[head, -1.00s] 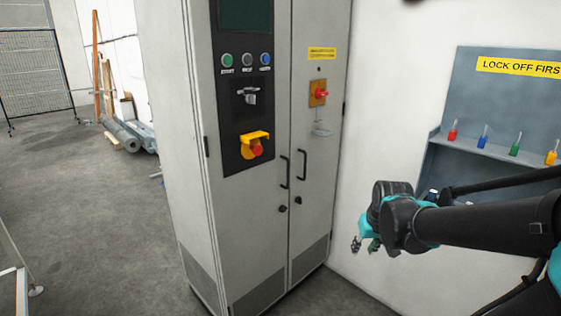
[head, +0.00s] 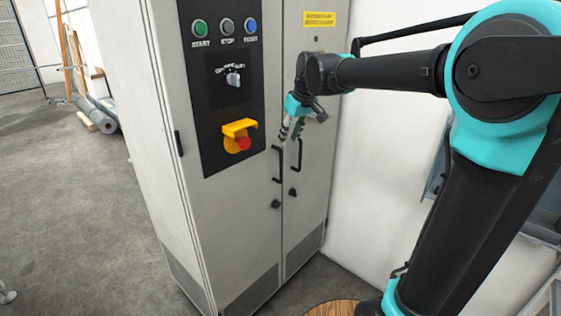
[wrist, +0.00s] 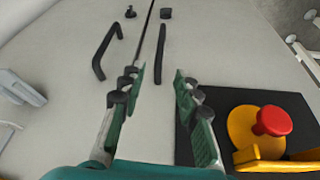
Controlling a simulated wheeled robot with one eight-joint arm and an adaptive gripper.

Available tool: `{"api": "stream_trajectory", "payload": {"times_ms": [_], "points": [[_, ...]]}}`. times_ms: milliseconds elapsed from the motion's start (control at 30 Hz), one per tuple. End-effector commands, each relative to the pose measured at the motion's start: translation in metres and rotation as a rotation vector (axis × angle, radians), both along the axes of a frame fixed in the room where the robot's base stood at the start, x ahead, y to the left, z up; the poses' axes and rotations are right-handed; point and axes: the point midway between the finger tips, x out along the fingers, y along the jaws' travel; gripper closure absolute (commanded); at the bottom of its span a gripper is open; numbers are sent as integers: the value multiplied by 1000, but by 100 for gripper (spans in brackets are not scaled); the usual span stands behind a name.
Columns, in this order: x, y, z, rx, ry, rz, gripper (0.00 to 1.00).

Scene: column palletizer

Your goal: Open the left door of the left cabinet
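The grey cabinet has a left door (head: 230,220) and a right door (head: 301,215), both closed along a narrow seam. The left door's black bar handle (head: 277,163) stands beside the seam; it also shows in the wrist view (wrist: 161,50). A black knob-like lock (head: 276,204) sits below it. My gripper (head: 290,134) is in front of the cabinet near the upper handle ends. In the wrist view my gripper (wrist: 157,75) is open and empty, with the handle's near end appearing between its fingertips. I cannot tell whether the fingers reach around it.
The right door's handle (head: 299,154) is close beside the left one. A dark control panel (head: 220,100) carries a protruding yellow-and-red emergency stop (head: 238,137), near my gripper's right finger in the wrist view. Floor left of the cabinet is open.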

Motion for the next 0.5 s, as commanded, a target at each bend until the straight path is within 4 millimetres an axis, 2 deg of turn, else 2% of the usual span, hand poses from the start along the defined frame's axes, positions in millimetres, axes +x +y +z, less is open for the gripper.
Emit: {"api": "stream_trajectory", "payload": {"times_ms": [100,500], "points": [[8,6,-23,0,0,0,68],[29,25,-93,-1,-1,0,68]]}}
